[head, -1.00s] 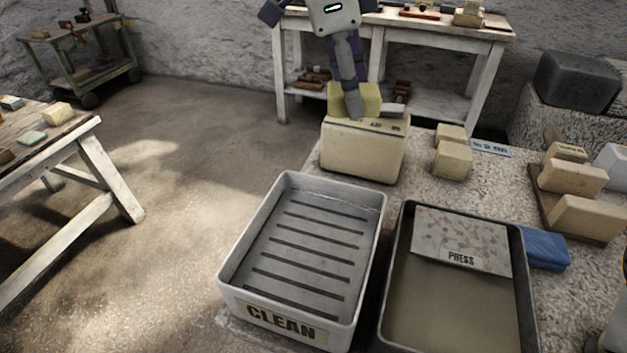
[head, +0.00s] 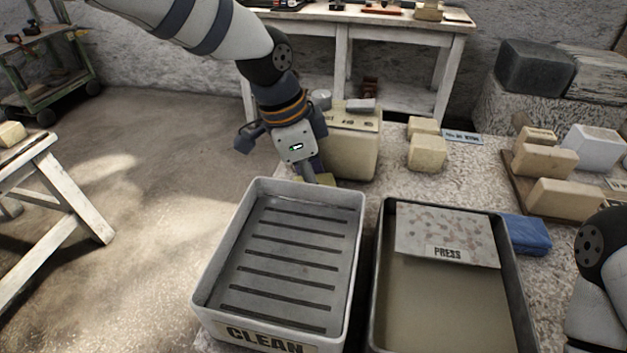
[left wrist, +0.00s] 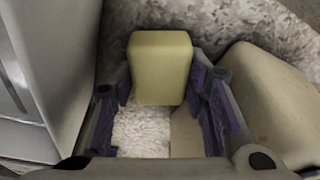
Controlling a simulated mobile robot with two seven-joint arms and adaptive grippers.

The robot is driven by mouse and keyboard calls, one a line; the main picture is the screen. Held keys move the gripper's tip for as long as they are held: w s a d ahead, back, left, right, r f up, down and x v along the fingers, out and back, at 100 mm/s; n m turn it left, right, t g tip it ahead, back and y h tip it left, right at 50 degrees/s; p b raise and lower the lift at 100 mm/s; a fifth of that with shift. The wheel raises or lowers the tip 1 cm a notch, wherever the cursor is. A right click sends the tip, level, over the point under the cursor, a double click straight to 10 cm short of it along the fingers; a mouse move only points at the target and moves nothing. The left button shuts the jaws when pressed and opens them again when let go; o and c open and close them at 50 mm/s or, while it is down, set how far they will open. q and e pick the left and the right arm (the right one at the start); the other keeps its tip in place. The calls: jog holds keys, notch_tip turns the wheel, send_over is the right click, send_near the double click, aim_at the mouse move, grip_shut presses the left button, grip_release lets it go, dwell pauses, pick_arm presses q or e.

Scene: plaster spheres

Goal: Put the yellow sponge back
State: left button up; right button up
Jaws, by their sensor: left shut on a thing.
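My left gripper (head: 312,172) is shut on the yellow sponge (left wrist: 160,62). In the left wrist view the sponge sits between the purple finger pads. In the head view only a small yellow part of it (head: 327,178) shows past the gripper; the rest is hidden. The gripper is low, just behind the far wall of the CLEAN tray (head: 275,340) and left of the cream box (head: 355,155). I cannot tell whether the sponge touches the bench. My right arm shows at the right edge, but its gripper is out of view.
The dark PRESS tray (head: 515,300), with a speckled plate (head: 445,228), stands right of the CLEAN tray. Cream blocks (head: 427,152), a blue cloth (head: 526,236) and a rack of blocks (head: 550,196) lie farther right. The CLEAN tray is empty. Open floor lies left.

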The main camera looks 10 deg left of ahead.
pick_arm(q)
jog(key=shift+f, duration=0.1)
jog(key=o, duration=0.7)
jog(key=shift+o, duration=0.2)
jog(key=p+v, duration=0.1)
jog(key=v, duration=1.1)
pick_arm(e)
jog(key=shift+w+r+t, duration=0.3)
jog(key=shift+w+r, duration=0.4)
jog(key=shift+r, duration=0.05)
